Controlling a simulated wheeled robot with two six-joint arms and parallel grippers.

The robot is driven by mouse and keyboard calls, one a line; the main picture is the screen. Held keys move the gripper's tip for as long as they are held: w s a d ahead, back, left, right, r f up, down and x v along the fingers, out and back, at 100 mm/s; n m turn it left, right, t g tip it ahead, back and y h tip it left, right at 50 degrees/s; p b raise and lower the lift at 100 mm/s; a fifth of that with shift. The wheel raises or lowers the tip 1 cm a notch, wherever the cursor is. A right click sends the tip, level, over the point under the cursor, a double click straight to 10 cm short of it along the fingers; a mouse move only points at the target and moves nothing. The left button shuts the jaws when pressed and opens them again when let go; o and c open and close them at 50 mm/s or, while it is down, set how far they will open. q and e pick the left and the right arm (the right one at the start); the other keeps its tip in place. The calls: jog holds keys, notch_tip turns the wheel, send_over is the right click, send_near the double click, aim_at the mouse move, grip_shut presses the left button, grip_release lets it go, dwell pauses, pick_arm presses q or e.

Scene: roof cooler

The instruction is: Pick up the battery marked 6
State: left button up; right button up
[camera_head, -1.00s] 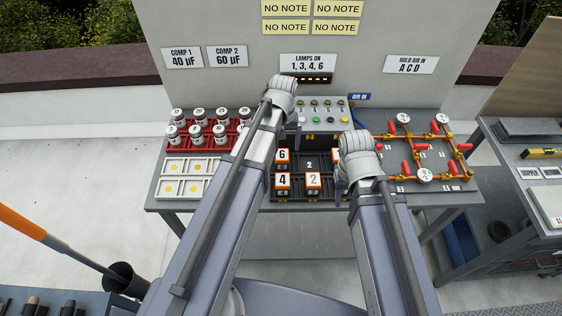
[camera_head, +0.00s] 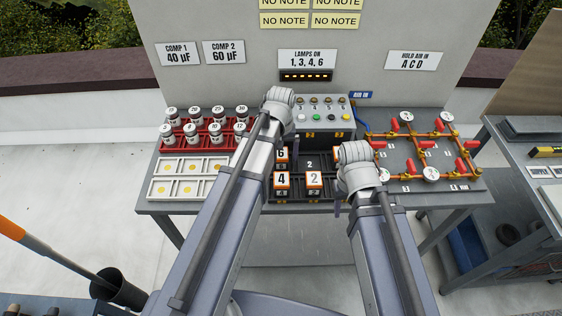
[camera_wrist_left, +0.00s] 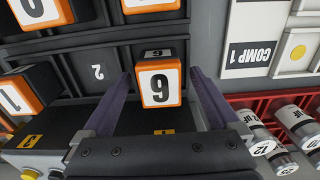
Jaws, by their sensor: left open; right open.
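In the head view the battery marked 6 (camera_head: 282,154) sits at the back left of the dark battery tray (camera_head: 301,200), partly covered by my left arm. In the left wrist view the battery (camera_wrist_left: 160,86) appears upside down, between the two fingers of my left gripper (camera_wrist_left: 163,76). The fingers are open, with a gap visible on each side of it; contact is not seen. My right gripper (camera_head: 338,195) is mostly hidden below its wrist, at the right part of the tray.
Batteries marked 4 (camera_head: 282,180) and 2 (camera_head: 314,178) stand in the front row. The left wrist view shows a battery marked 1 (camera_wrist_left: 18,92). A button panel (camera_head: 325,115) stands behind the tray, white cylinders in a red rack (camera_head: 196,143) to the left, yellow pipework (camera_head: 424,140) to the right.

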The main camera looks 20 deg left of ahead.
pick_arm(q)
jog(key=shift+c, duration=0.2)
grip_shut()
dwell(0.5)
